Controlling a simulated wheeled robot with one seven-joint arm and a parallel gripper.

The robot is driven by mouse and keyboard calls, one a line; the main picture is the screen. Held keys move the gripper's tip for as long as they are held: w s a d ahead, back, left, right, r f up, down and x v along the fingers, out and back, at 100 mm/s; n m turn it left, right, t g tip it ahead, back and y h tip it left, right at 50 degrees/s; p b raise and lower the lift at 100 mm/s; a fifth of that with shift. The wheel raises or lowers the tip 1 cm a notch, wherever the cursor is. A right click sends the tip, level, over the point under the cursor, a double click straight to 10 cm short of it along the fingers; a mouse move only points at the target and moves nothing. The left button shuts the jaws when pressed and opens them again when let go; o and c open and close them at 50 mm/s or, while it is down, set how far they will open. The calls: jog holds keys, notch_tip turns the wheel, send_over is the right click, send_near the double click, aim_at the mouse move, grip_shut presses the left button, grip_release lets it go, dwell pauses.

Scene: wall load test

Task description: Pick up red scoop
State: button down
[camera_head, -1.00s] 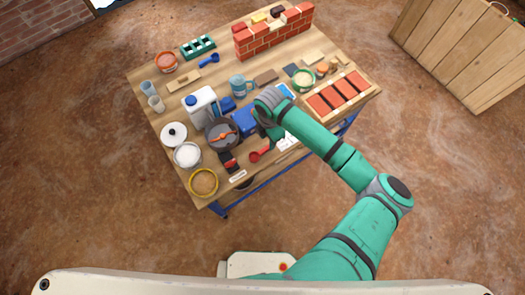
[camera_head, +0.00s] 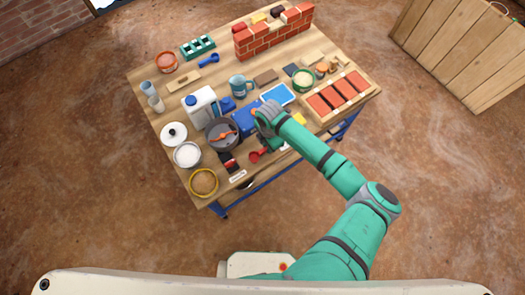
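The red scoop (camera_head: 258,156) lies on the wooden table (camera_head: 214,197) near its front edge, to the right of a black and red item. Its handle runs up and to the right, and its far end is close to my arm. My gripper (camera_head: 262,136) is above the table just up and right of the scoop, beside the blue box. The fingers are dark and mostly hidden under my wrist, so I cannot tell how they stand. The scoop appears to rest on the table, apart from my gripper.
A dark pan (camera_head: 223,134) with an orange-handled item stands left of my gripper. A blue box (camera_head: 243,121) and a blue tray (camera_head: 277,95) lie behind it. A brick wall (camera_head: 273,36) stands at the back.

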jog(key=shift+r, duration=0.15)
jog(key=shift+r, duration=0.65)
jog(key=s+r, duration=1.1)
jog(key=s, duration=0.3)
jog(key=shift+d+r, duration=0.2)
jog(key=shift+d, duration=0.2)
dwell(0.3)
